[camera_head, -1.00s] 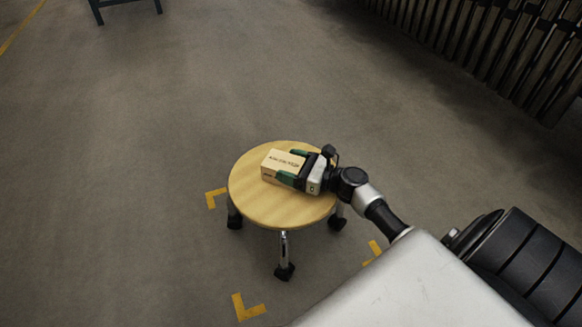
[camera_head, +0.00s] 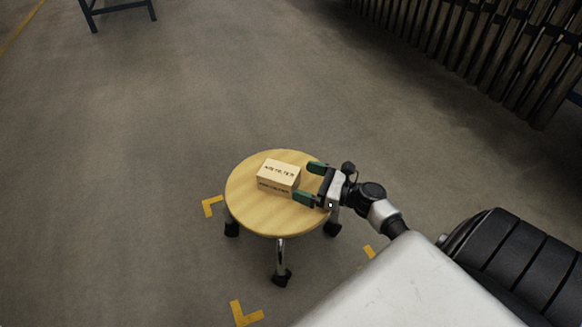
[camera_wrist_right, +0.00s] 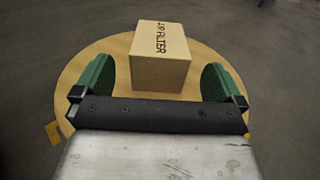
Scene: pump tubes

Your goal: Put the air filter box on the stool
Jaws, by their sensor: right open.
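The air filter box (camera_head: 279,176), a tan carton with dark lettering, rests on the round wooden seat of the stool (camera_head: 258,213), near its middle. My right gripper (camera_head: 308,183) is open and empty at the right side of the seat, just right of the box. In the right wrist view the box (camera_wrist_right: 160,60) sits ahead of the gripper (camera_wrist_right: 158,82), between the lines of its two green fingers, with a gap on both sides. The seat (camera_wrist_right: 80,68) shows around the box. My left gripper is not in view.
The stool has metal legs with black casters on a grey floor. Yellow corner marks (camera_head: 244,314) lie around it. A dark rack (camera_head: 480,50) stands at the upper right and a blue-grey frame (camera_head: 120,10) at the upper left. The floor left of the stool is clear.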

